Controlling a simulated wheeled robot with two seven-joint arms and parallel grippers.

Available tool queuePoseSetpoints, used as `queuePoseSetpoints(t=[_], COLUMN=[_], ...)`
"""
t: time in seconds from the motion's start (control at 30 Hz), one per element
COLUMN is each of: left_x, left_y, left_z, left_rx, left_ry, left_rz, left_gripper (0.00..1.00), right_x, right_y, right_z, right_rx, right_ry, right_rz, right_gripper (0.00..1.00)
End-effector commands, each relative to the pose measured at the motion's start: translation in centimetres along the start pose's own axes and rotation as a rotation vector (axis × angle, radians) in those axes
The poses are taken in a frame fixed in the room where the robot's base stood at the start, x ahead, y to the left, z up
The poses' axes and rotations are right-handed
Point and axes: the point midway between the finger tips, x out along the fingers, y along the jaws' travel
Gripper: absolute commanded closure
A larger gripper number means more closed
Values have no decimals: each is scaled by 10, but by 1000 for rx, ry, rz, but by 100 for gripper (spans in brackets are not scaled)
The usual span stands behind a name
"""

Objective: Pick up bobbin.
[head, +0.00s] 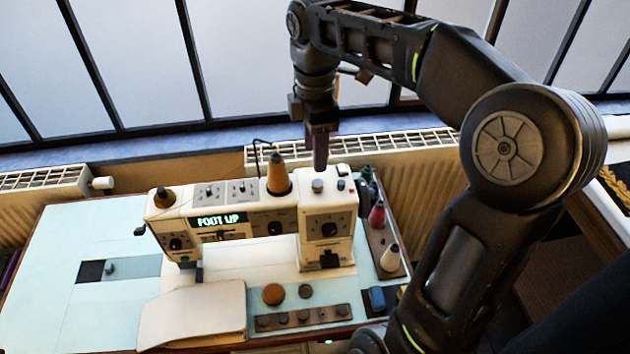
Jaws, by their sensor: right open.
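My right gripper (320,150) points straight down above the right end of the white sewing machine (328,260). Its jaws are seen edge-on and look empty. Just below the fingertips, a small grey round piece (317,186) sits on the machine's top; it may be a bobbin, but it is too small to tell. Several dark round pieces like bobbins sit in a brown rack (290,320) at the table's front. I cannot tell which one the task means. My left gripper is not in view.
An orange thread cone (278,174) stands on the machine left of the gripper. Red (377,214) and white (390,258) spools stand on a rack to the right. Two brown round pieces (273,294) lie in front. The pale blue table (60,270) is mostly clear at left.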

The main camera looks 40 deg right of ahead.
Motion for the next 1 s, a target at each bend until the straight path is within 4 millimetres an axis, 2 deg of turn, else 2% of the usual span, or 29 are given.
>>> queuePoseSetpoints(t=[0.23, 0.67, 1.0], left_x=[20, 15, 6], left_y=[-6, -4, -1], left_z=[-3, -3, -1], left_rx=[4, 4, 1], left_ry=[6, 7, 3], left_rz=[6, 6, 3], left_gripper=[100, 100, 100], right_x=[27, 31, 75], right_y=[0, -1, -2], right_z=[0, 0, 0], right_rx=[0, 0, -1], right_ry=[0, 0, 0], right_rz=[-1, -2, -3], right_gripper=[54, 54, 54])
